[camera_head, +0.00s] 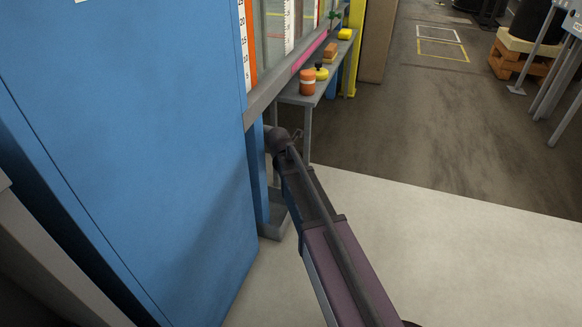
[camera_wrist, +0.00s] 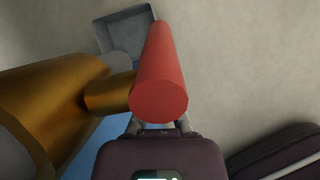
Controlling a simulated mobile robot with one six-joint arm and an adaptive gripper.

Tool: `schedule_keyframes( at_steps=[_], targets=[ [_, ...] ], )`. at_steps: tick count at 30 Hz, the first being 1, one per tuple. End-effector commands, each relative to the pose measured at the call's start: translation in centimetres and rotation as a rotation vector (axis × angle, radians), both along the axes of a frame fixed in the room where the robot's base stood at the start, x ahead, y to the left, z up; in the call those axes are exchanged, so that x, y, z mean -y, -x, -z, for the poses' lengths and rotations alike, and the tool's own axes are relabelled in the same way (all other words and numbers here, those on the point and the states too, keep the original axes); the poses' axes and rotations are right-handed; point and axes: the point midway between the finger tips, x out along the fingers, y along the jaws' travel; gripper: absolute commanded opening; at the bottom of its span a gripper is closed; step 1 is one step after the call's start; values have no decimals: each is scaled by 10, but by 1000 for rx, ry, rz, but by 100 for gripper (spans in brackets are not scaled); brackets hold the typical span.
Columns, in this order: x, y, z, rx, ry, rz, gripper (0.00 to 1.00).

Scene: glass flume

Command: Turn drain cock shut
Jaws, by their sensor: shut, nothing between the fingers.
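The drain cock shows in the wrist view. Its brass body (camera_wrist: 48,108) lies at the left, and a thinner brass stem (camera_wrist: 108,93) runs from it to a red cylindrical handle (camera_wrist: 160,65). The handle points up the picture, with its round end face toward the camera. My gripper (camera_wrist: 157,129) is at the bottom middle, shut and empty, just below the handle's near end. The handle hides the fingertips, and I cannot tell whether they touch it. In the head view my arm reaches beneath the flume; the cock and handle are not distinguishable there.
A large blue panel (camera_head: 165,130) fills the left of the head view. A blue post stands beside my arm on a grey foot (camera_head: 275,224). A grey bench (camera_head: 318,82) holds an orange jar (camera_head: 307,82) and other items. The pale floor (camera_head: 450,250) at right is clear.

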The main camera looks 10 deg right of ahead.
Motion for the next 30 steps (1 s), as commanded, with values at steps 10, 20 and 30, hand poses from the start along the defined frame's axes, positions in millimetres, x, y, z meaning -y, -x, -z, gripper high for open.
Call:
schedule_keyframes(
  at_steps=[10, 20, 30],
  targets=[
    [-16, 19, 9, 0, 1, 1, 0],
    [-25, 31, -17, 1, 1, 2, 0],
    [-32, 43, -45, 1, 1, 5, 0]
  ],
)
